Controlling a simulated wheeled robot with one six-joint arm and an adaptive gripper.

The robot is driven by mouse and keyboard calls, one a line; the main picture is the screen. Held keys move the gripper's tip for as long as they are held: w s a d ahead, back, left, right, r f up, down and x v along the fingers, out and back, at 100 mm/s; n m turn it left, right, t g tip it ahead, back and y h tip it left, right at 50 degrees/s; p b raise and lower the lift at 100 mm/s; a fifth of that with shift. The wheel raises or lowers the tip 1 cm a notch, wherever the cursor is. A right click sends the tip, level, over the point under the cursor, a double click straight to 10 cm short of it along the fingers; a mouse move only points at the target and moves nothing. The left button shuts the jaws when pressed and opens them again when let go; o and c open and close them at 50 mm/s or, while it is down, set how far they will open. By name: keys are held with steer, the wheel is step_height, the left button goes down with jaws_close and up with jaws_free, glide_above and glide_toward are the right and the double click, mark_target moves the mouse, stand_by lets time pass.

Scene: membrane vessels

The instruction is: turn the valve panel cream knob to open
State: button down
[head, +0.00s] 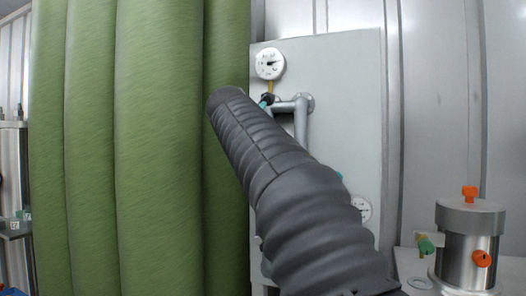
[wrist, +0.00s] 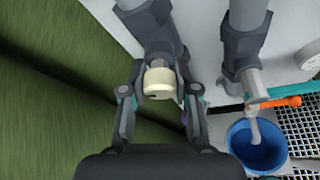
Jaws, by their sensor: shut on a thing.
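The grey valve panel (head: 345,75) stands upright in the middle of the head view. My dark ribbed arm crosses in front of it and hides much of its pipework. The knob cannot be made out in the head view.
Thick green vertical membranes (head: 160,150) stand close on the left. A round gauge (head: 269,63) is at the panel's top. A steel vessel (head: 468,245) with orange knobs stands at right. In the wrist view, a blue bucket (wrist: 240,147) sits below an orange-handled valve (wrist: 282,102).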

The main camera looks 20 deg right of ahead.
steer(key=shift+f+n+g, duration=0.15)
steer(key=shift+n+g, duration=0.15)
steer(key=shift+n, duration=0.3)
steer(key=shift+h, duration=0.3)
steer(key=c, duration=0.9)
jaws_free()
steer(key=shift+o, duration=0.3)
steer(key=v, duration=1.2)
